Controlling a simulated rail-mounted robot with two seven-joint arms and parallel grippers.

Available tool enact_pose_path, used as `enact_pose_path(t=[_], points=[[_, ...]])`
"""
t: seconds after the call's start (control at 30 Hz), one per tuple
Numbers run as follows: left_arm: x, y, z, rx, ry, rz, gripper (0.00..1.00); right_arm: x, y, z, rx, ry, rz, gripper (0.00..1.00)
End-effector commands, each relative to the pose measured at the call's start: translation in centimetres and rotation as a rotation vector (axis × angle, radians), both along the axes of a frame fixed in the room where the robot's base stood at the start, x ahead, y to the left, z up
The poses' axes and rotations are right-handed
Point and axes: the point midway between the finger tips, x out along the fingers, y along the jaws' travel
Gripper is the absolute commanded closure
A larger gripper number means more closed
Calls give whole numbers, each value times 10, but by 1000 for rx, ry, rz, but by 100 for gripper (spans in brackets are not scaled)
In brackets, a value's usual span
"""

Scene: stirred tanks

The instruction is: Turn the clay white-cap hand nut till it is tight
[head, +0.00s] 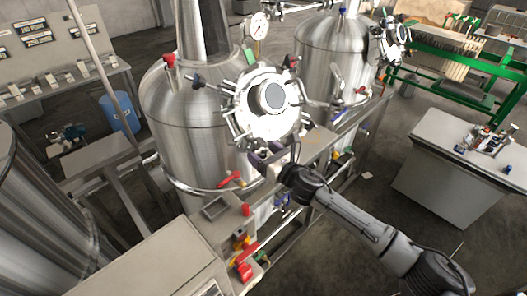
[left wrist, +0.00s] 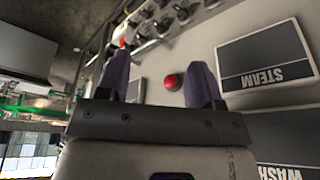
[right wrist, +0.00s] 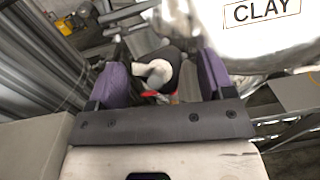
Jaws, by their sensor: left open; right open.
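The hand nut with the white cap (right wrist: 154,72) shows in the right wrist view, with a dark body behind the pale cap. It sits just below a round bright cover that carries a CLAY label (right wrist: 262,11). My right gripper (right wrist: 160,66) is open, with its purple fingers on either side of the nut in that view; I cannot tell whether they touch it. In the head view my right gripper (head: 264,160) is at the lower edge of the tank's round cover (head: 268,122), and the nut is hard to make out there. My left gripper (left wrist: 160,72) is open and empty.
The left wrist view shows a panel with a STEAM plate (left wrist: 266,60) and a red button (left wrist: 172,83) beyond the left fingers. In the head view, several clamps ring the cover, a red-handled valve (head: 232,181) is below, and a second tank (head: 325,60) stands behind.

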Motion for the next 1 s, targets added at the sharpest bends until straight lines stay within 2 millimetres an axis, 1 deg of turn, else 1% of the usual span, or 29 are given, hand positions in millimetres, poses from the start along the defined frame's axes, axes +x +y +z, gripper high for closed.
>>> enact_pose_path(t=[0.43,0.93,1.0], points=[[0,2,0,7,0,-4,40,3,3,0,1,1,1,26],[0,4,0,13,0,-8,40,3,3,0,1,1,1,74],[0,3,1,12,0,-8,40,3,3,0,2,1,0,74]])
